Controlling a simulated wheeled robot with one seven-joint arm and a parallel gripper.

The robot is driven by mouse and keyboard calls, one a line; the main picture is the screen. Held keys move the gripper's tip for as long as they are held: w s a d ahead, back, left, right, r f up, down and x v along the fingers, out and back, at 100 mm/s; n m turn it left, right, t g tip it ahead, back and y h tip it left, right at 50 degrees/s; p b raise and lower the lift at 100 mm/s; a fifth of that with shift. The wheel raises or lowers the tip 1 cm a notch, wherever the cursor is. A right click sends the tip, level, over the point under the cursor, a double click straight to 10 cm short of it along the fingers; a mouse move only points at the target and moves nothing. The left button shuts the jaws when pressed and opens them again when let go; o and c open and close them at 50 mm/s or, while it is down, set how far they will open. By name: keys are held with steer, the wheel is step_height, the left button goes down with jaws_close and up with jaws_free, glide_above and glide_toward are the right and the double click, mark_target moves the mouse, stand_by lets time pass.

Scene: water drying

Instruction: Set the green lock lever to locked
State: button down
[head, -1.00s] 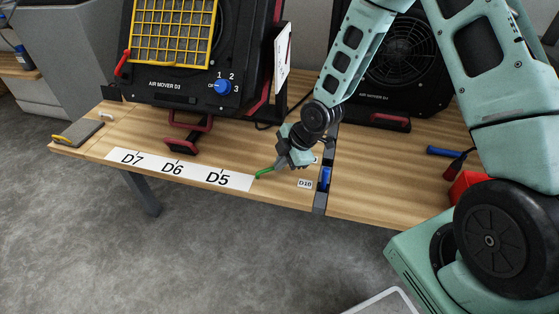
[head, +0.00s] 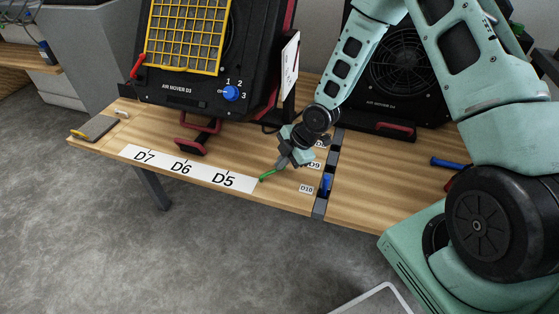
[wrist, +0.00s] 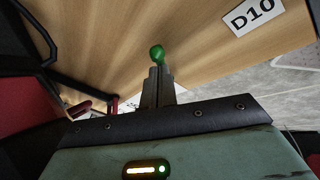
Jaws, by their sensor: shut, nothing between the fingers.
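The green lock lever (head: 266,177) shows low over the front part of the wooden table, just right of the D5 label. In the wrist view its rounded green end (wrist: 156,52) sits just beyond my fingertips. My gripper (head: 281,163) is above and right of the lever in the head view, pointing down toward it. In the wrist view the two fingers (wrist: 157,72) are together with nothing between them. Whether they touch the lever I cannot tell. The lever's base and pivot are hidden behind the gripper.
The black air mover (head: 190,90) with a yellow grille and blue dial stands behind left. A second black fan (head: 395,75) stands behind my arm. A grey slotted strip with a blue lever (head: 326,183) lies right of the D10 label (head: 306,188). The front left tabletop is mostly clear.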

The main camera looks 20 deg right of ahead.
steer(key=shift+w+p, duration=0.4)
steer(key=shift+p, duration=0.05)
steer(key=shift+w+a+p, duration=0.1)
steer(key=shift+w+p, duration=0.5)
steer(key=shift+w+a+p, duration=0.25)
steer(key=shift+w+p, duration=0.35)
steer(key=shift+w, duration=0.05)
stand_by(3.5)
steer(key=shift+f, duration=0.1)
stand_by(0.5)
